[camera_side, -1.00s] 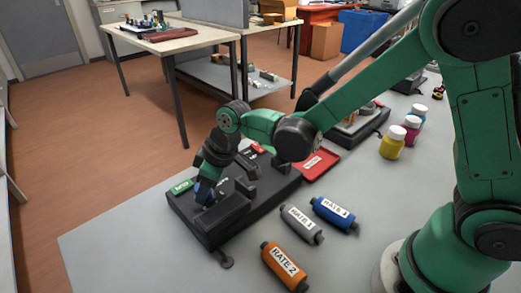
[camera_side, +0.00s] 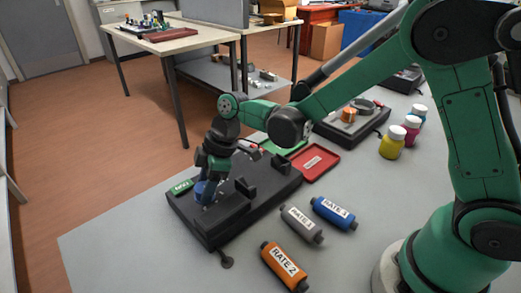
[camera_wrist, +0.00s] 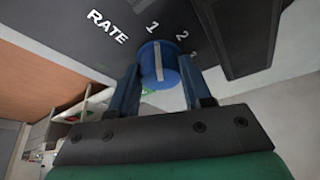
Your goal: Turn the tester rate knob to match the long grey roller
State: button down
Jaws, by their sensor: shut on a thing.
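The tester is a black box (camera_side: 222,233) on the grey table. Its blue rate knob (camera_wrist: 158,62) has a pale line on its face, and RATE, 1, 2 and a partly hidden 3 are printed beside it. The line points roughly toward the 1. My gripper (camera_wrist: 158,71) is shut on the knob, one finger on each side; in the side view it reaches down to the box's left part (camera_side: 205,189). A grey roller (camera_side: 301,224) labelled RATE 1 lies on the table in front of the tester.
An orange roller (camera_side: 284,266) marked RATE 2 and a blue roller (camera_side: 335,213) lie near the grey one. A red tray (camera_side: 314,164), a green tray (camera_side: 290,148) and toner bottles (camera_side: 392,143) stand farther back. Black upright supports (camera_side: 246,188) rise from the tester.

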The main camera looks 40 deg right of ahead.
jog(key=shift+c, duration=1.9)
grip_release()
jog(key=shift+v, duration=2.8)
